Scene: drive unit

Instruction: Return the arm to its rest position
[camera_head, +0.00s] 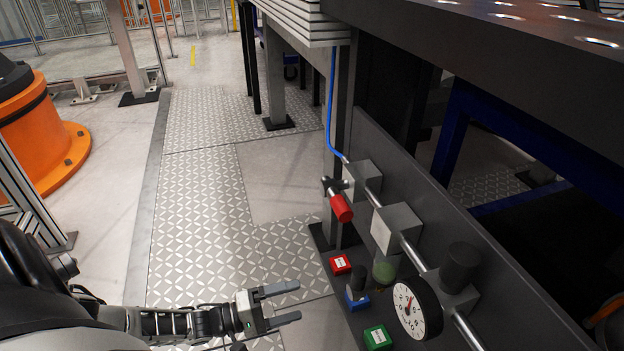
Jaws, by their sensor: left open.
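My left arm comes in from the lower left, and its gripper (284,305) is open and empty. Its two grey fingers point right, spread apart, over the patterned floor. The gripper is left of the drive unit's panel (408,190) and looks apart from it. On the panel are a pressure gauge (417,308) with a white dial, a red-handled valve (341,208) and a metal pipe (411,252). My right gripper is not in view.
Red (340,265), blue (356,300) and green (378,337) boxes sit low by the panel, close right of the gripper. A dark tabletop (480,50) overhangs at upper right. An orange machine base (45,135) stands at left. The patterned floor (195,210) between is clear.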

